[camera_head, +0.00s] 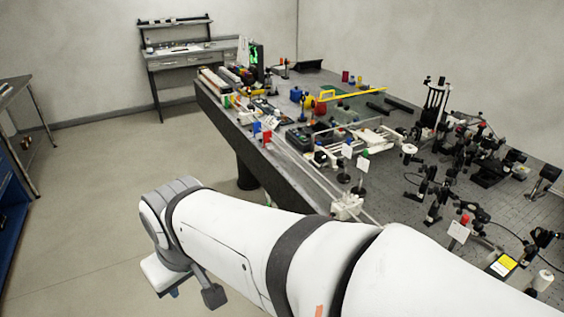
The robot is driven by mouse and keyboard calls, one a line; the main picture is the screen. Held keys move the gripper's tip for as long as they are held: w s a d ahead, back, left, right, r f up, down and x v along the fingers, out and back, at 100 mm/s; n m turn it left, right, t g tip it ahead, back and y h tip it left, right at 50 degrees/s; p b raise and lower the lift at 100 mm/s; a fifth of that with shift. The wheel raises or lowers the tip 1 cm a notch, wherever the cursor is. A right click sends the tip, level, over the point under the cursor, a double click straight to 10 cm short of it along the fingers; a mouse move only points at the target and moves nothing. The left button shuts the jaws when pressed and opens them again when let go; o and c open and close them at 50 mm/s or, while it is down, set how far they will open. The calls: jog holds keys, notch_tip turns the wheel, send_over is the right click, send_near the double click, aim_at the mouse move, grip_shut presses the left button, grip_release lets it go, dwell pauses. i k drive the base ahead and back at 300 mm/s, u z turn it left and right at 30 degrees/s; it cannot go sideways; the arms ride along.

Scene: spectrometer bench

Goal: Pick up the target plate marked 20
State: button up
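Small white plates on stands show on the optical bench (310,185). One white plate (347,150) and a second white plate (362,165) stand close together near the middle of the bench. A third white plate (458,231) stands nearer, at the right. Their markings are too small to read, so I cannot tell which is marked 20. My white arm crosses the foreground. Its far end is off the bench's left side, above the floor. Parts of my gripper (190,291) show below that end, mostly hidden by the arm. I cannot see whether it is open or holds anything.
The bench is crowded with optics mounts (435,200), coloured blocks and a yellow bar (352,95). A white block (346,206) sits near the bench's left edge. A desk (190,58) stands at the back wall. The floor (110,180) left of the bench is clear.

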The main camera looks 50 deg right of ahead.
aim_at(363, 163)
jog(key=u, duration=0.1)
jog(key=i, duration=1.85)
jog(key=z, duration=3.6)
jog(key=i, duration=1)
jog(key=z, duration=0.05)
